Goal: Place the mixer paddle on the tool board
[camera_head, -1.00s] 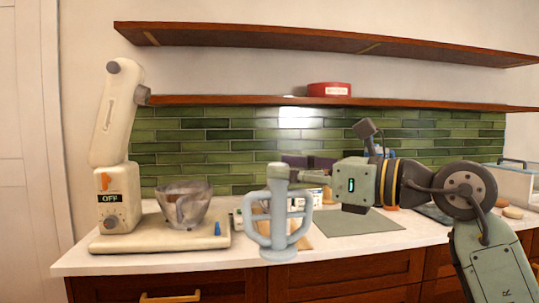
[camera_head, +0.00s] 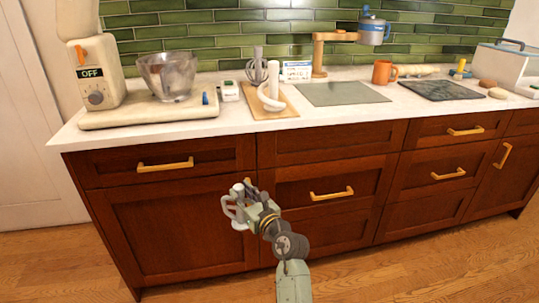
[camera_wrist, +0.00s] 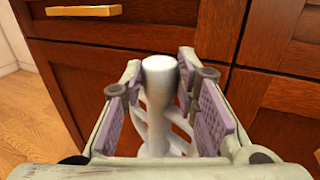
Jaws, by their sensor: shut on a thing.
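The mixer paddle (camera_head: 233,210) is pale grey with a looped frame. My gripper (camera_head: 248,193) is shut on its shaft and holds it low, in front of the cabinet doors and below the counter. In the wrist view the paddle's round shaft end (camera_wrist: 160,64) stands between the two purple-padded fingers, with the loops below partly hidden. The tool board (camera_head: 262,114) is a light wooden board on the counter, right of the mixer. A whisk and a white hook stand on it, and its front left part looks bare.
The cream mixer (camera_head: 93,70) with a glass bowl (camera_head: 168,77) stands left of the board. A small white timer (camera_head: 230,91) and a label card (camera_head: 297,71) are near it. A grey-green mat (camera_head: 343,93) lies to the right. Cabinet handles (camera_head: 332,194) stick out below.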

